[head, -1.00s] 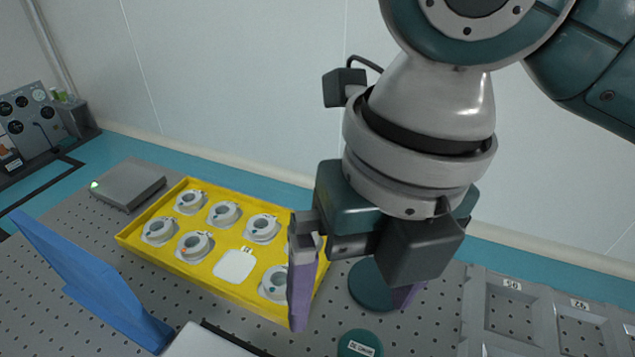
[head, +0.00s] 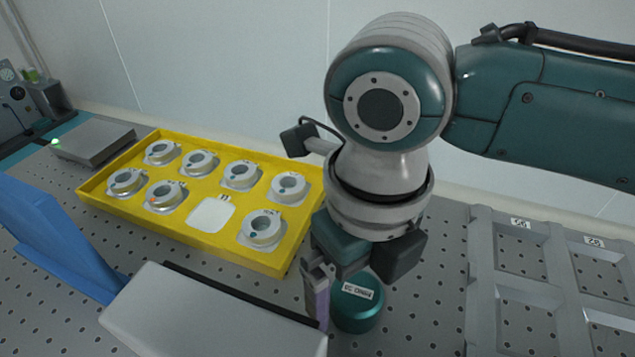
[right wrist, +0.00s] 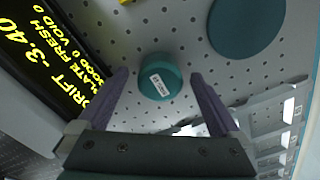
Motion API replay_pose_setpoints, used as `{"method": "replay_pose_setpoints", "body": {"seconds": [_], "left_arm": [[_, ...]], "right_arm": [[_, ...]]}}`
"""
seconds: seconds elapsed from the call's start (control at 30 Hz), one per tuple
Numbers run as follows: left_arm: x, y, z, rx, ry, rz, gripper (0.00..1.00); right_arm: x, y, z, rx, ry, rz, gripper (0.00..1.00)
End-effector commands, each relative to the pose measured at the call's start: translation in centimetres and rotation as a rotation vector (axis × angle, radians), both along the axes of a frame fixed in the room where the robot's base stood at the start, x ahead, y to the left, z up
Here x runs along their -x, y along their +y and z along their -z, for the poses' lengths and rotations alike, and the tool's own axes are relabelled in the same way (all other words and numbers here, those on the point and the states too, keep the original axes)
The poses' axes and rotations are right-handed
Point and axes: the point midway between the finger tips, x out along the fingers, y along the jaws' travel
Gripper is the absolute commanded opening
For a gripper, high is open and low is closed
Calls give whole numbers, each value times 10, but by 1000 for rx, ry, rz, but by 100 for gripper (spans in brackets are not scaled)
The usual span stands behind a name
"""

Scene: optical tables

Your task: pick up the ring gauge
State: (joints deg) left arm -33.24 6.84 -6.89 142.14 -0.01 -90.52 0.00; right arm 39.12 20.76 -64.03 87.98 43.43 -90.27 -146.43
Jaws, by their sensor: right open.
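A short teal cylinder with a white label (head: 357,307) stands on the perforated table; its label is too small to read surely, and I cannot tell if it is the ring gauge. My right gripper (head: 346,297) is open, pointing down at it, with one purple finger visible on its left and the other hidden. In the right wrist view, the cylinder (right wrist: 160,82) appears between the two open fingertips (right wrist: 160,75), with gaps on both sides. Several pale ring-shaped pieces (head: 262,229) sit in a yellow tray (head: 140,222), beside one empty pale place (head: 211,215). My left gripper is not in view.
A grey compartment rack (head: 482,270) stands at right. A display with yellow text (right wrist: 62,50) is close at the left in the right wrist view. A larger teal disc (right wrist: 245,25) lies beyond the cylinder. A blue panel (head: 50,235) and a flat grey box (head: 95,143) are at left.

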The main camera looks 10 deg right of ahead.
Motion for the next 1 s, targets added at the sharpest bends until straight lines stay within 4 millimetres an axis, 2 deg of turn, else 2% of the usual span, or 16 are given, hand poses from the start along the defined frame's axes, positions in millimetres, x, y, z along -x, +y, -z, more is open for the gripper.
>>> {"method": "replay_pose_setpoints", "body": {"seconds": [0.07, 0.3, 1.0], "left_arm": [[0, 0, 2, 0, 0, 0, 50], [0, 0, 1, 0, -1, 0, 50], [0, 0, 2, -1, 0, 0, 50]], "right_arm": [[0, 0, 6, 0, 0, 0, 100], [0, 0, 7, -1, -2, 0, 99], [0, 0, 6, 0, -1, 1, 20]]}}
